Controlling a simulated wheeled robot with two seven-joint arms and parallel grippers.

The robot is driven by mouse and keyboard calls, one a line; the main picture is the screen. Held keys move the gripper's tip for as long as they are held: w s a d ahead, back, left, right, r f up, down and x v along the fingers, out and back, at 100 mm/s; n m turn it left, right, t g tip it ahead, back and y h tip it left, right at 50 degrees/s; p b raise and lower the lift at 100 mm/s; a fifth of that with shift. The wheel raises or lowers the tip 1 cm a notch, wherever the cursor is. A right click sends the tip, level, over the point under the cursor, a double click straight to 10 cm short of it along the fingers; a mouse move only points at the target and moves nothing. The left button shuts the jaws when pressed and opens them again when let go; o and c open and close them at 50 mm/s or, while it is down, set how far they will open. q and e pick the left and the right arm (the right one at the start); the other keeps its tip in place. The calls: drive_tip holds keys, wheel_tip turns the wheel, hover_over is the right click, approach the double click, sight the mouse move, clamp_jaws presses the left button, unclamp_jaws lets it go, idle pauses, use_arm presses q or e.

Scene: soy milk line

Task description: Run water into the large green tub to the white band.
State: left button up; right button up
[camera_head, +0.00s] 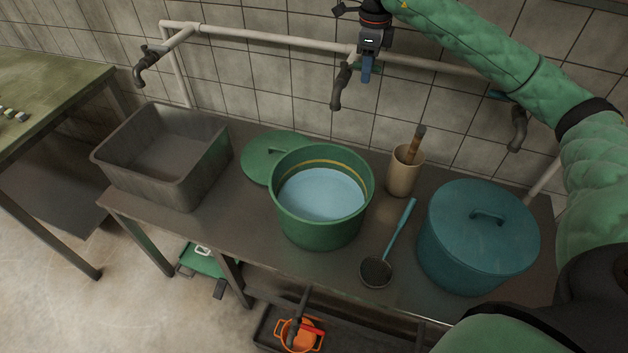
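The large green tub (322,226) stands open on the metal table below the middle tap. Pale blue water (320,194) lies in it, its surface below a pale yellowish band (335,164) that runs round the inside wall near the rim. The middle tap (338,92) has its spout pointing down over the tub; I see no stream from it. My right gripper (367,62) is at this tap, by a blue handle-like piece (366,72). Its fingers are too small and dark to tell whether they are closed on it. My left gripper is out of view.
A green lid (262,158) lies behind the tub. A grey basin (140,180) stands left under another tap (146,66). A beige container (402,178), a ladle (376,271) and a lidded teal pot (470,262) stand right. An orange item (312,337) lies below the table.

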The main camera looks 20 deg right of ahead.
drive_tip(key=shift+r, duration=0.1)
drive_tip(key=shift+r+p, duration=1.3)
drive_tip(key=shift+r, duration=2.05)
drive_tip(key=shift+r, duration=0.1)
